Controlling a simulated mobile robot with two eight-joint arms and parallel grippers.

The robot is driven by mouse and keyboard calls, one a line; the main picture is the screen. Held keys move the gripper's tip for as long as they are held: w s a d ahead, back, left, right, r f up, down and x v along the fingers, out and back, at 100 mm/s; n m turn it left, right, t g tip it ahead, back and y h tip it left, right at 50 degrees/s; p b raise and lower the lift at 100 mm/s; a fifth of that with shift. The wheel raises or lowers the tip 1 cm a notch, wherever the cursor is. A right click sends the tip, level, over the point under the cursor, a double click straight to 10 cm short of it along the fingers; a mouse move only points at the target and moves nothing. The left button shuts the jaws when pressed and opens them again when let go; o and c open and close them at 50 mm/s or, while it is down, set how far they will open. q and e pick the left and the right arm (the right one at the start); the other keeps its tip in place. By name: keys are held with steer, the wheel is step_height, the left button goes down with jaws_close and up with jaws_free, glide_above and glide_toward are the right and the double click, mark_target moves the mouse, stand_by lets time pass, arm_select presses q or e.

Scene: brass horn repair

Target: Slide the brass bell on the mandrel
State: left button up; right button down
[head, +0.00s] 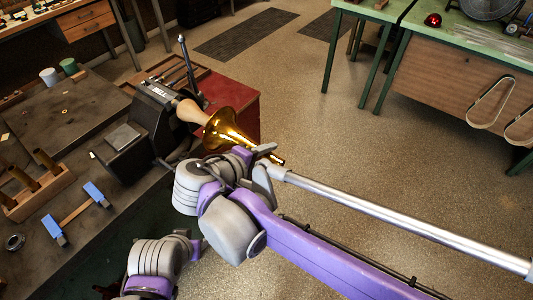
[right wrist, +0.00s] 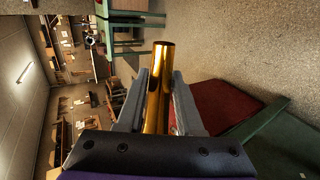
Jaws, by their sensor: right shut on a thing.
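The brass bell (head: 228,130) is a shiny gold horn flare in the head view, its wide mouth facing the mandrel and its narrow tube pointing down right. The mandrel (head: 190,111) is a pale tan cone on the dark bench machine (head: 150,125). Its narrow end meets the bell's mouth; I cannot tell how far inside it reaches. My right gripper (head: 264,158) is shut on the bell's narrow tube. In the right wrist view the brass tube (right wrist: 158,85) stands between its two grey fingers. Part of my left arm shows at the bottom left; its gripper is out of view.
The dark workbench (head: 95,140) carries a wooden rack of tubes (head: 38,185), a blue-ended tool (head: 75,212) and two small cups. A red cabinet (head: 235,97) stands behind the bell. Green tables (head: 480,40) stand at the upper right. Open floor lies between.

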mark_target(231, 140)
steer(key=shift+w+a, duration=0.6)
steer(key=shift+a, duration=0.25)
steer(key=shift+w+a, duration=0.55)
steer(key=shift+a, duration=0.25)
stand_by(0.9)
steer(key=shift+w+a, duration=0.1)
steer(key=shift+a, duration=0.05)
steer(key=shift+w+a+p, duration=0.2)
steer(key=shift+w+a, duration=0.5)
steer(key=shift+a, duration=0.25)
steer(key=shift+w+a+p, duration=0.2)
steer(key=shift+w+a, duration=0.5)
steer(key=shift+a, duration=0.25)
steer(key=shift+w+a+p, duration=0.15)
steer(key=shift+w+a, duration=0.6)
steer(key=shift+a, duration=0.25)
steer(key=shift+w+a+p, duration=0.15)
steer(key=shift+w+a, duration=0.55)
steer(key=shift+a, duration=0.3)
steer(key=shift+c, duration=2.4)
jaws_free()
